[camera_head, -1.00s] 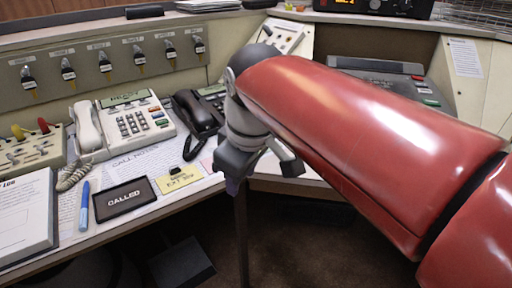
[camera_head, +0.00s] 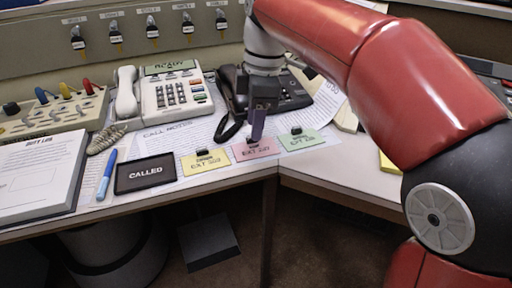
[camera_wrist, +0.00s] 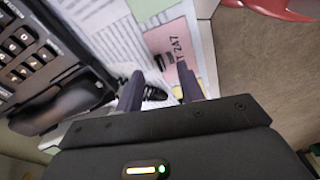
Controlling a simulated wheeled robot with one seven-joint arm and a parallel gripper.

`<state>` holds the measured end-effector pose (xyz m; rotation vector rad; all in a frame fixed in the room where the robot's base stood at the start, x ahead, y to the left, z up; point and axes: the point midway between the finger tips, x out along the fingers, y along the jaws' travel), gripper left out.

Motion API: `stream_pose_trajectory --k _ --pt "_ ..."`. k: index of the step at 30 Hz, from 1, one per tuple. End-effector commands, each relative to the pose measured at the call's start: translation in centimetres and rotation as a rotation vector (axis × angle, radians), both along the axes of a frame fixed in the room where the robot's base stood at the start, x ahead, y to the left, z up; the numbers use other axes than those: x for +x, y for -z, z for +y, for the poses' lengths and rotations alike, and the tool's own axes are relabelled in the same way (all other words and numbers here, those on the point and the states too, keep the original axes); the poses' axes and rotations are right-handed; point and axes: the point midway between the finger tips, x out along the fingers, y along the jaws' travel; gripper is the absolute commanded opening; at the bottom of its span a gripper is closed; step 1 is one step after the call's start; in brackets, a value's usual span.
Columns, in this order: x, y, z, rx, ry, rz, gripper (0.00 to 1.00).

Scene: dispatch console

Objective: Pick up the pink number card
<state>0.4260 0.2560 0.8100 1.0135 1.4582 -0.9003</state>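The pink number card (camera_head: 262,152) lies on the desk between a yellow card and a green card, with a dark clip at its top edge. My gripper (camera_head: 256,137) points down just above the pink card's top edge and hides part of it. In the wrist view the pink card (camera_wrist: 165,37) lies just beyond the fingertips, with its dark clip near them. My gripper's two fingers (camera_wrist: 163,80) stand apart there, with no card held between them. I cannot tell whether a fingertip touches the clip.
The yellow card (camera_head: 206,163) and green card (camera_head: 301,140) lie close on either side. A black telephone (camera_head: 283,93) with its cord stands right behind. The desk's front edge runs just before the cards.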

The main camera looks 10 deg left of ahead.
Motion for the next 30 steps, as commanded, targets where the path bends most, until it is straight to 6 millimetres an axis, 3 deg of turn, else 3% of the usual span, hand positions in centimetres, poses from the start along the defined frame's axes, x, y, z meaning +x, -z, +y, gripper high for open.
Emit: stream_pose_trajectory --k 4,13,22,30 --pt "-0.1 2.1 0.1 0.0 -0.001 0.001 0.38" --pt "-0.1 2.5 0.2 0.001 0.0 -0.002 0.38" --pt "-0.1 2.5 0.2 0.001 0.001 -0.002 0.0" --pt "-0.1 2.5 0.2 0.001 0.001 -0.002 0.0"
